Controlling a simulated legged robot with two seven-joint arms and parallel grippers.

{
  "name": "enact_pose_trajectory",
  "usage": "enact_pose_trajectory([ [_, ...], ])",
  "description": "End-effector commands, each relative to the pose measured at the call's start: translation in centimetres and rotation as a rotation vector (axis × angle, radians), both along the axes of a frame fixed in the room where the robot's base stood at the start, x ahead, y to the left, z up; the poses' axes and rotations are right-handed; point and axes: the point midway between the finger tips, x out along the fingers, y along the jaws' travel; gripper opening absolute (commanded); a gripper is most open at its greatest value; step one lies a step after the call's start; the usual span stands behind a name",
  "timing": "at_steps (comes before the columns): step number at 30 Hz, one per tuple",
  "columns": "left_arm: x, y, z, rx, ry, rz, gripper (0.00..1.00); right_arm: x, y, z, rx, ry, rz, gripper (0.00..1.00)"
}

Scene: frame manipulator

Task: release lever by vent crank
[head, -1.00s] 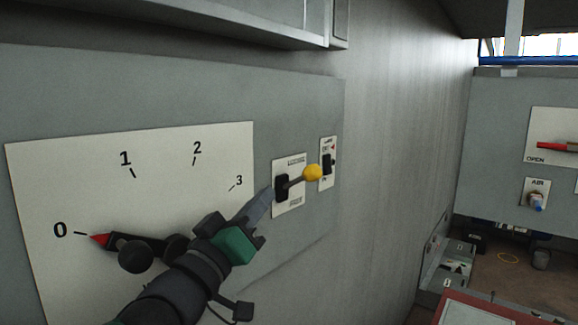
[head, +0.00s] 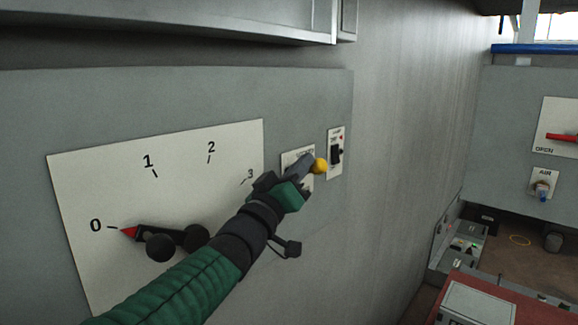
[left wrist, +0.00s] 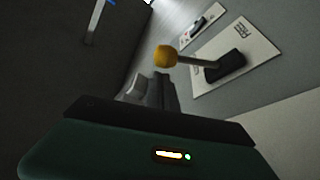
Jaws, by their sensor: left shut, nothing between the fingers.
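In the left wrist view the knob (left wrist: 166,56), stem and black slot (left wrist: 225,65) show clearly. My left gripper (head: 307,163) is shut and empty, its fingertips right beside the knob in the head view and hiding the stem. In the left wrist view the fingers (left wrist: 150,90) lie just below the knob; contact cannot be told. The black vent crank (head: 165,240) has its red pointer at 0 on the white dial.
A small switch plate (head: 336,153) with a black switch sits right of the lever. A grey ledge (head: 200,22) juts out above the panel. Another panel with a red handle (head: 562,136) and an AIR valve (head: 543,185) stands at the right.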

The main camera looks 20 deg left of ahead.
Motion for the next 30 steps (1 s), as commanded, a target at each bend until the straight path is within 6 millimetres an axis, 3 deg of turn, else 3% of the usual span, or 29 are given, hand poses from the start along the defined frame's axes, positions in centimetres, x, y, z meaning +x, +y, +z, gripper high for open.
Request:
enact_pose_trajectory([
  [14, -0.1, 0.7, -1.1, 0.052, -0.020, 0.001, 0.00, 0.0, 0.0, -1.4, 0.000, 0.000, 0.000, 0.62],
  [30, -0.6, -1.2, -4.9, 0.464, -0.167, 0.003, 0.00, 0.0, -0.1, -7.3, 0.000, 0.000, -0.001, 0.62],
])
